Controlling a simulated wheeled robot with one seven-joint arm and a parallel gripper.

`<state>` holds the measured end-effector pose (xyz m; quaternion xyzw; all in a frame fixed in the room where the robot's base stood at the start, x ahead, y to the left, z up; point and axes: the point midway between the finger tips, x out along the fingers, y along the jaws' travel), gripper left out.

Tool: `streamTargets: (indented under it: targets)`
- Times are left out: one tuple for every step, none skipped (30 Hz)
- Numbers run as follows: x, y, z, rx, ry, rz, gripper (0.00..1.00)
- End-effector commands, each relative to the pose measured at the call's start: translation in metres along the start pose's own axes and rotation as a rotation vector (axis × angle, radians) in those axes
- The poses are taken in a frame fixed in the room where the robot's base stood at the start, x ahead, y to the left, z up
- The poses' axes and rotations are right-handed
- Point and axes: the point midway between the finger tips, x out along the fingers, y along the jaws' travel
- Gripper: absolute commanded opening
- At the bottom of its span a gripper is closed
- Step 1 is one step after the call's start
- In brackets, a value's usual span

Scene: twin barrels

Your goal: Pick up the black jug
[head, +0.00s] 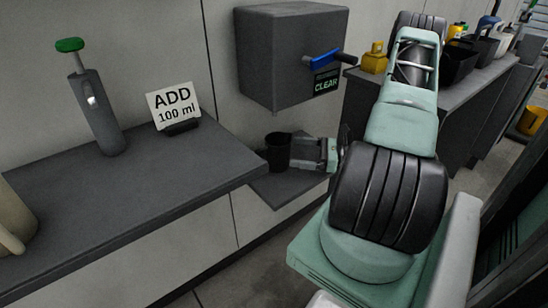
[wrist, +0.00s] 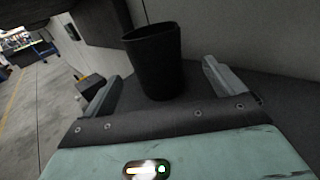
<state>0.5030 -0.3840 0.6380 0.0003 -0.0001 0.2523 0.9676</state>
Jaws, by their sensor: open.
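The black jug (head: 278,152) stands upright on a low dark shelf, below a grey wall box. It also shows in the wrist view (wrist: 155,62), upright, with its open rim up. I see no handle on it. My gripper (head: 302,152) is open, just right of the jug in the head view, and points at it. In the wrist view, the jug stands between the lines of my two fingers (wrist: 162,74), with a gap on each side. I cannot tell exactly how far it sits between the tips.
The grey box (head: 290,55) with a blue lever (head: 326,58) and a "CLEAR" display (head: 327,82) hangs above. A raised dark counter (head: 120,205) at left carries a green-topped pump bottle (head: 95,105) and an "ADD 100 ml" sign (head: 173,104). Another counter (head: 470,88) holds several containers.

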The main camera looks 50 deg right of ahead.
Motion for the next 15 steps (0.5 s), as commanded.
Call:
streamTargets:
  targets:
    - [0.009, 0.001, -0.001, 0.001, 0.000, 0.004, 0.94]
    - [0.013, 0.001, -0.001, 0.000, 0.000, 0.003, 0.94]
    - [0.018, 0.000, 0.000, 0.000, 0.000, 0.002, 0.94]
    - [0.021, 0.000, 0.000, -0.001, 0.000, 0.002, 0.94]
    - [0.024, 0.000, 0.000, -0.001, 0.000, 0.002, 0.94]
    - [0.026, 0.000, 0.000, -0.001, 0.001, 0.001, 0.94]
    - [0.028, 0.000, 0.000, -0.001, 0.001, 0.001, 0.94]
    - [0.029, 0.000, 0.000, -0.001, 0.001, 0.001, 0.94]
    - [0.031, 0.001, 0.000, -0.001, 0.001, 0.001, 0.94]
    - [0.034, 0.002, 0.000, -0.001, 0.000, 0.002, 0.94]
    - [0.037, 0.002, 0.000, -0.001, 0.000, 0.002, 0.94]
    - [0.043, 0.003, 0.000, 0.000, 0.000, 0.003, 0.94]
    - [0.047, 0.005, 0.000, 0.001, 0.000, 0.004, 0.94]
    - [0.052, 0.005, 0.000, 0.000, 0.000, 0.004, 0.94]
    - [0.058, 0.006, 0.000, 0.001, 0.000, 0.004, 0.94]
